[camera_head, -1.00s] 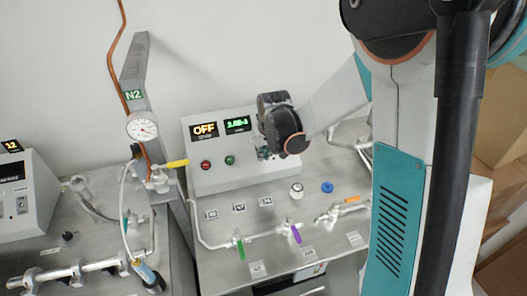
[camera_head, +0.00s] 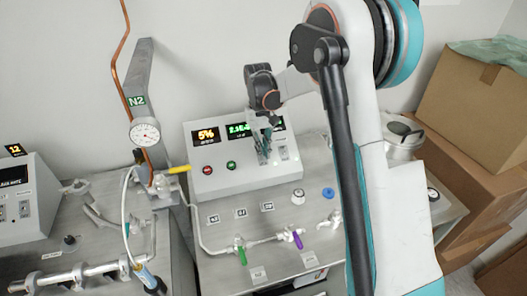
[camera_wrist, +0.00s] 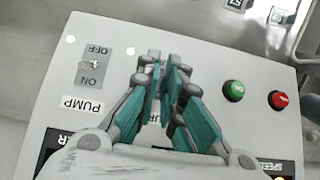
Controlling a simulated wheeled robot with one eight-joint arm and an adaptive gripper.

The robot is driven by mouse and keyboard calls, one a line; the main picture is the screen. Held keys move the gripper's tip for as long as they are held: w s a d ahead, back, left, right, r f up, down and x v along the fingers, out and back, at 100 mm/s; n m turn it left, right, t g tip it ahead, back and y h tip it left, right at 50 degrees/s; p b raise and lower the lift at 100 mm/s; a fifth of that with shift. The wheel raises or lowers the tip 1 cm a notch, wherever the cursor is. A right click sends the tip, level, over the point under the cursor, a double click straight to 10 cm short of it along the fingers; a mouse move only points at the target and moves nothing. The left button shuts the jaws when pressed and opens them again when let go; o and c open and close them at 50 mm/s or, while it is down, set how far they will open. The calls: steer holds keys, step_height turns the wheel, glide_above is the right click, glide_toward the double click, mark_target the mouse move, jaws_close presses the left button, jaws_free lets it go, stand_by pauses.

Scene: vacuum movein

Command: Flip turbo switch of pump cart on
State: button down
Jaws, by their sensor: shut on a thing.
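The white control box of the pump cart (camera_head: 215,180) faces me. Its left display (camera_head: 206,135) reads 5% in orange, and a green readout (camera_head: 238,131) sits beside it. My gripper (camera_head: 265,156) is at the front panel, with its teal fingers pressed together. In the wrist view the gripper (camera_wrist: 166,68) covers the turbo switch, and only part of its label shows between the fingers. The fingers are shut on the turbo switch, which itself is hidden. A small lit lamp (camera_wrist: 130,50) shows just beside the fingertips.
The PUMP switch (camera_wrist: 89,66) with ON and OFF marks is beside the gripper. A green button (camera_wrist: 234,90) and a red button (camera_wrist: 279,100) are on the other side. Below are pipes with a green valve handle (camera_head: 241,252) and a purple one (camera_head: 297,239).

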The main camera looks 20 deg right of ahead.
steer(key=shift+w, duration=0.1)
stand_by(0.4)
steer(key=c, duration=1.7)
jaws_free()
steer(key=v, duration=1.2)
steer(key=shift+w, duration=0.2)
steer(key=shift+s, duration=0.1)
